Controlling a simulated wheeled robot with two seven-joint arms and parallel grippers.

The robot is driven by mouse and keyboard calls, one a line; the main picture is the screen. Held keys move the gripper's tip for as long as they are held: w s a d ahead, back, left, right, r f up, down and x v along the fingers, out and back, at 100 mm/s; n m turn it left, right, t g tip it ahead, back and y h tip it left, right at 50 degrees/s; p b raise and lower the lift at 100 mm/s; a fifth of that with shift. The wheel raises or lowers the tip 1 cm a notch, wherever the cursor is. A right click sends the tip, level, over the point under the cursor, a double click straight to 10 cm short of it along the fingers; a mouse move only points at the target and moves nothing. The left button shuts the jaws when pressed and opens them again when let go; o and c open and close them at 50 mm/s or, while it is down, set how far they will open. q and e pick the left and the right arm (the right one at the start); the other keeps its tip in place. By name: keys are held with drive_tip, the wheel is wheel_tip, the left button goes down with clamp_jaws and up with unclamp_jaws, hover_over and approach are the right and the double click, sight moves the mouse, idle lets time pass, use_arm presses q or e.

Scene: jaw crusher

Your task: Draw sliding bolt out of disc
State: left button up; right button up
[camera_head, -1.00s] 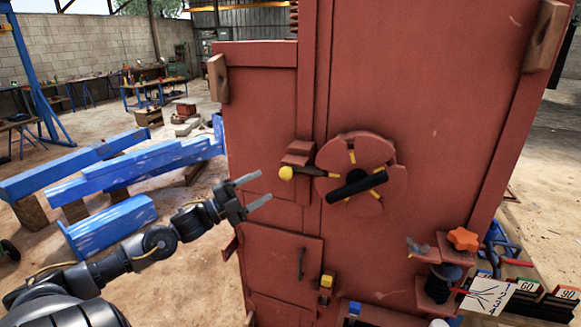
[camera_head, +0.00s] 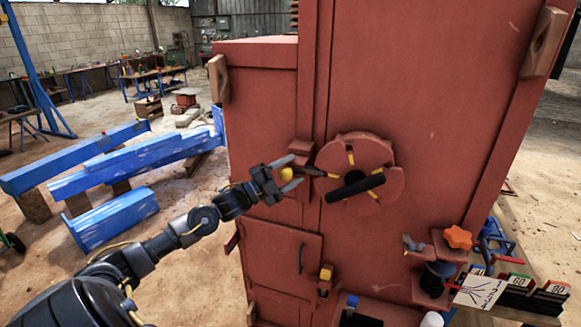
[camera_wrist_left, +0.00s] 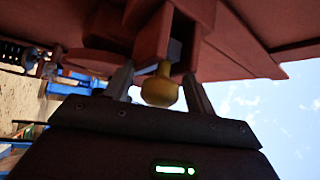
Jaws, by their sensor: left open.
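The red disc (camera_head: 378,158) with yellow marks and a black handle (camera_head: 355,188) is on the front of the red crusher. The sliding bolt ends in a yellow knob (camera_head: 286,174), which points left, and its dark rod (camera_head: 313,171) runs right to the disc's left edge. My left gripper (camera_head: 296,174) is open with its fingers on either side of the knob. In the left wrist view the knob (camera_wrist_left: 160,88) sits between the two open fingertips, and the bolt enters a red bracket (camera_wrist_left: 152,40). I cannot tell whether a finger touches the knob. My right gripper is not seen.
The red crusher body (camera_head: 440,80) fills the middle. Below the disc are a small door (camera_head: 280,252) with a handle and a yellow-topped latch (camera_head: 326,275). An orange star knob (camera_head: 458,237) sits at right. Blue beams (camera_head: 140,165) lie on the ground at left.

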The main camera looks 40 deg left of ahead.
use_arm(q)
drive_tip(key=shift+w+d, duration=0.1)
drive_tip(key=shift+w, duration=0.1)
drive_tip(key=shift+r, duration=0.1)
clamp_jaws()
drive_tip(key=shift+s+a, duration=0.1)
drive_tip(key=shift+a, duration=0.35)
drive_tip(key=a, duration=0.1)
drive_tip(key=s+a+b, duration=0.1)
drive_tip(key=a, duration=0.1)
drive_tip(key=shift+s+a+r, duration=0.1)
drive_tip(key=shift+a+r, duration=0.1)
unclamp_jaws()
drive_tip(key=shift+a, duration=0.1)
drive_tip(key=shift+f, duration=0.15)
